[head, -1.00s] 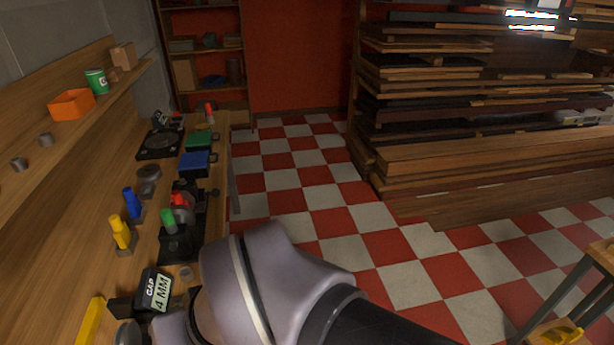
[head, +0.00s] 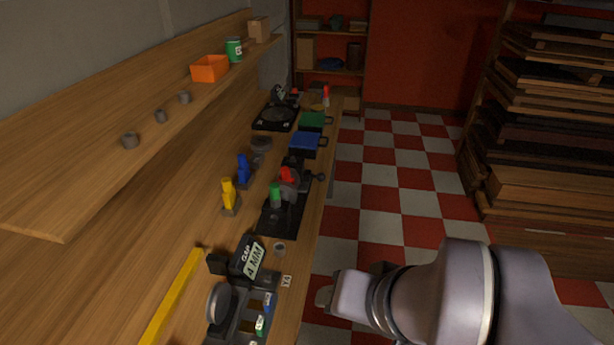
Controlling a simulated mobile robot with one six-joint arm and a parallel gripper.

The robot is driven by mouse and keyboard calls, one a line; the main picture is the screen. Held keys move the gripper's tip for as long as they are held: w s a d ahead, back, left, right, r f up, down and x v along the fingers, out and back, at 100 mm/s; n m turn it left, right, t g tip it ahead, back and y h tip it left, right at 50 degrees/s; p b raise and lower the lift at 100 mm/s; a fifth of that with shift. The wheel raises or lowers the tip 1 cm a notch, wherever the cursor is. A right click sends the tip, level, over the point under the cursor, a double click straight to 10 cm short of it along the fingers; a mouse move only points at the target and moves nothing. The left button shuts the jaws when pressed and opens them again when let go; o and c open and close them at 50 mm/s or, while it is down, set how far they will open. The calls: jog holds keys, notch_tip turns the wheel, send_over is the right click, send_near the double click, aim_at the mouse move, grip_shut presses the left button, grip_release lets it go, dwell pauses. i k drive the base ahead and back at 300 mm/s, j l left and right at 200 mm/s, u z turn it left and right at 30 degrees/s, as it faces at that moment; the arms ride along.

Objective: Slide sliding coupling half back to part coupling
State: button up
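A black fixture (head: 240,322) sits at the near end of the bench, with a round grey disc (head: 219,303) upright on its left side and small blue and green parts on it. A black block with a "GAP 4 MM" label (head: 252,261) stands just behind it. Farther back, a black base (head: 270,222) carries a grey round part (head: 290,190) with red and green pieces. I cannot tell which part is the sliding coupling half. My gripper (head: 325,297) is at the arm's left end, right of the bench edge and apart from the fixtures; its fingers are too unclear to judge.
A yellow bar (head: 172,300) lies on the bench at left. Yellow (head: 229,196) and blue (head: 243,170) upright tools stand behind it. A shelf (head: 95,190) with several small grey cylinders overhangs the left. The checkered floor (head: 400,190) is open; stacked boards (head: 545,190) stand right.

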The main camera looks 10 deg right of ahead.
aim_at(302, 177)
jog(key=i+l, duration=1.1)
